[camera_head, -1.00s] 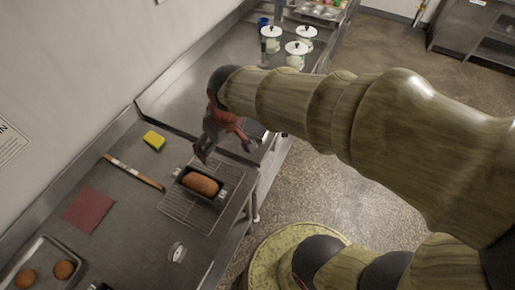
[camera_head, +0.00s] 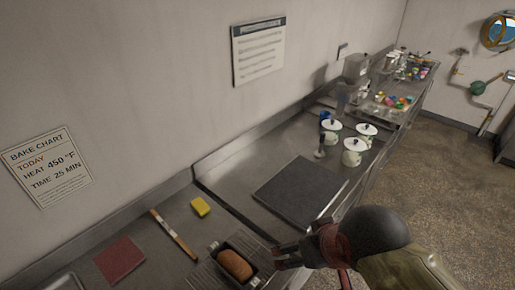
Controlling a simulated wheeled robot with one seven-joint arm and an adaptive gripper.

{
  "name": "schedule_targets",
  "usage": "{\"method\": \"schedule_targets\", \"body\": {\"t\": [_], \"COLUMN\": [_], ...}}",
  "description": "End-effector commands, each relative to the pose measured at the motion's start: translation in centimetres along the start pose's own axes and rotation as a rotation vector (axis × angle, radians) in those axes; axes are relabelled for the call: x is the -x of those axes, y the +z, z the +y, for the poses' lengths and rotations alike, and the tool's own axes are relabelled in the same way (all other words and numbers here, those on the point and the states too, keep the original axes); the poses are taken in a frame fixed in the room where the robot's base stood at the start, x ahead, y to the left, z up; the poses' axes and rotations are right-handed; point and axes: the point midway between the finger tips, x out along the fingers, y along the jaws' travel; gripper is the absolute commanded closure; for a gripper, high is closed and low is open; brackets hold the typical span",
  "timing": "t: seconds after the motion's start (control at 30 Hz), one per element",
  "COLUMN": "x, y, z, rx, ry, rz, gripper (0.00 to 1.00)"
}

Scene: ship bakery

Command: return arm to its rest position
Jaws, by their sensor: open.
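My gripper (camera_head: 288,257) shows at the bottom of the head view, right of the loaf pan, with its dark fingers pointing left. It is open and nothing shows between its fingers. My arm runs from it to the lower right corner, and its lower part is out of frame. A brown loaf (camera_head: 235,265) sits in a dark loaf pan (camera_head: 254,281) on a wire cooling rack (camera_head: 203,277). In the picture the fingers are close to the pan's right edge; I cannot tell the exact gap.
A dark flat slab (camera_head: 300,188) lies on the steel counter behind my gripper, with lidded pots (camera_head: 352,152) beyond. A yellow sponge (camera_head: 201,206), a wooden-handled brush (camera_head: 174,235) and a red cloth (camera_head: 120,260) lie left. Open floor (camera_head: 450,190) is at right.

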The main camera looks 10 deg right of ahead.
Motion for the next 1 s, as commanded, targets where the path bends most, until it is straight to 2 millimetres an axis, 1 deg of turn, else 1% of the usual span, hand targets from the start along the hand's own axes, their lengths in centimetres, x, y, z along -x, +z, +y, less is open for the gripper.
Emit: {"method": "schedule_targets", "body": {"t": [0.03, 0.17, 0.4, 0.53, 0.6, 0.67, 0.9, 1.0], "x": [-1.1, -3.6, -9.2, -11.8, -12.6, -12.9, -12.7, -12.7], "y": [0.6, 1.9, 5.0, 6.3, 6.8, 6.9, 6.8, 6.8], "z": [0.0, 0.0, 0.0, 0.0, 0.0, 0.0, 0.0, 0.0], "rx": [0.0, 0.0, 0.001, 0.001, 0.001, 0.001, 0.001, 0.001], "ry": [0.0, 0.0, 0.0, 0.0, 0.0, 0.0, 0.0, 0.0], "rz": [-0.001, -0.001, -0.001, -0.001, -0.001, -0.001, 0.0, 0.0], "gripper": [0.17, 0.17, 0.17, 0.17, 0.17, 0.17, 0.17, 0.23]}}
